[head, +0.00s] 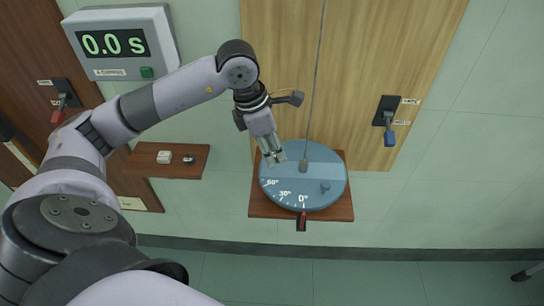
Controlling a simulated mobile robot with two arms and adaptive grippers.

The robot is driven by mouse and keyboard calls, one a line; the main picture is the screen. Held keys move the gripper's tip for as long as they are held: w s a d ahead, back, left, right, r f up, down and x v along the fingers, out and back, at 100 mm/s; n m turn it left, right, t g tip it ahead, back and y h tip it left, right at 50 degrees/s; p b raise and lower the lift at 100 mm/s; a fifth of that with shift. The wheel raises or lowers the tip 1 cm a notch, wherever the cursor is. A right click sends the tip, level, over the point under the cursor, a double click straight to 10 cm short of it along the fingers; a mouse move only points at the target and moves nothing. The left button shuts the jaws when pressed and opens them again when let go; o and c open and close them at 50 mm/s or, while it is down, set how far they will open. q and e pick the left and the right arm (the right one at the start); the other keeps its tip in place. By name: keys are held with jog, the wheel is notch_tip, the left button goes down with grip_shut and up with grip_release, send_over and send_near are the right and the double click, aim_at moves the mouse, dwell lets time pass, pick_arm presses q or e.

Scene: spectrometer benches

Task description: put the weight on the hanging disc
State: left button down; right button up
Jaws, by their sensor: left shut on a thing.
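The round blue-grey hanging disc (290,186) is at the middle right, marked 0°, 30° and 60° along its near rim. A thin rod or wire comes down to a grey hub (304,165) at its middle. A small blue knob-like piece (325,187) stands on the disc to the right of the hub. My left gripper (275,158) is over the disc's far left part, pointing down, and is shut on the weight. The weight is mostly hidden by the fingers. I cannot tell whether it touches the disc. My right gripper is out of view.
A brown wooden board (262,207) lies behind the disc, with a red pointer (301,221) at its near edge. A small wooden shelf (140,160) at left holds a white piece (164,157) and a dark piece (188,159). A timer (120,45) reads 0.0 s.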

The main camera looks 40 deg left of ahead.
pick_arm(q)
notch_tip(320, 180, down, 4)
jog(key=shift+r+p, duration=0.1)
jog(key=shift+p, duration=0.2)
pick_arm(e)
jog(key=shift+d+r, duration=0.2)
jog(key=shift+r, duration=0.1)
pick_arm(q)
jog(key=shift+f, duration=0.2)
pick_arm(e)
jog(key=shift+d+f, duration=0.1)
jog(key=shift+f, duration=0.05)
pick_arm(q)
jog(key=c, duration=1.6)
grip_release()
jog(key=shift+f, duration=0.1)
jog(key=o, duration=0.5)
